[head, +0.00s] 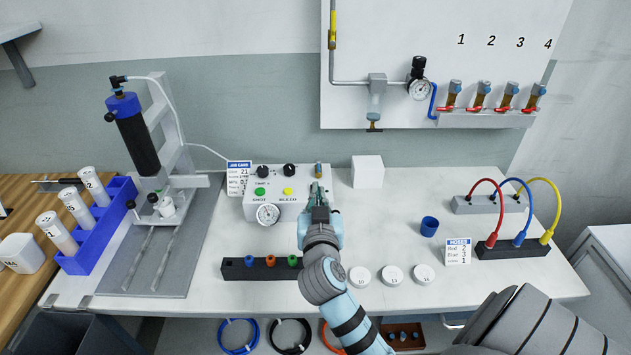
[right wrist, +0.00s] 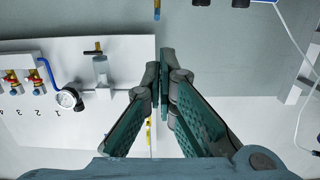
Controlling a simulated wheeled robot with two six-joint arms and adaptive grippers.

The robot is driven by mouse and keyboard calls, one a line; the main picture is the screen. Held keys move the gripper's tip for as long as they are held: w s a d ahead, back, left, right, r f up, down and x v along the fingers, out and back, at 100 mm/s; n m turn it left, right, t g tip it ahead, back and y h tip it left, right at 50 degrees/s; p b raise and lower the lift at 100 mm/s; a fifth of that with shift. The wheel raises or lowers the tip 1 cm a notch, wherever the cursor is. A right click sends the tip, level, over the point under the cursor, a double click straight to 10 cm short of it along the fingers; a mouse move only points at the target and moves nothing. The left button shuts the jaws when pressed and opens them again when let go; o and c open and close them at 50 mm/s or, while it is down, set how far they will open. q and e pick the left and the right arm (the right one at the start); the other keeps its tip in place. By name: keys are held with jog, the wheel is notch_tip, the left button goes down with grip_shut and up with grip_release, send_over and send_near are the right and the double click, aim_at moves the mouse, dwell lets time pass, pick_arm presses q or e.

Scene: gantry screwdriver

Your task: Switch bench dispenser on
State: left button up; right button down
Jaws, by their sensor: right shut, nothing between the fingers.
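The bench dispenser (head: 290,211) is a white box on the table with two black knobs, a green button (head: 260,192), a yellow button (head: 288,191) and a round gauge (head: 268,214). A brass and blue fitting (head: 318,169) stands at its back right; it also shows at the top of the right wrist view (right wrist: 157,9). My right gripper (head: 318,190) is shut and empty, at the right part of the dispenser's front. It hides that part of the panel, and I cannot tell if it touches. My left gripper is not in view.
A job card (head: 238,178) stands at the dispenser's left, with a syringe stand (head: 165,235) beyond it. A black rack (head: 240,271) with coloured tips lies in front. A white block (head: 367,171), blue cup (head: 429,227) and white discs (head: 392,275) are to the right.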

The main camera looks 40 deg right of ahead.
jog(key=x, duration=0.5)
jog(key=b+x, duration=0.1)
jog(key=x, duration=0.4)
jog(key=shift+w+d+f, duration=0.15)
jog(key=shift+w+f, duration=0.1)
jog(key=shift+w, duration=0.1)
notch_tip(320, 180, down, 4)
jog(key=shift+w+r+b, duration=0.1)
jog(key=shift+b, duration=0.8)
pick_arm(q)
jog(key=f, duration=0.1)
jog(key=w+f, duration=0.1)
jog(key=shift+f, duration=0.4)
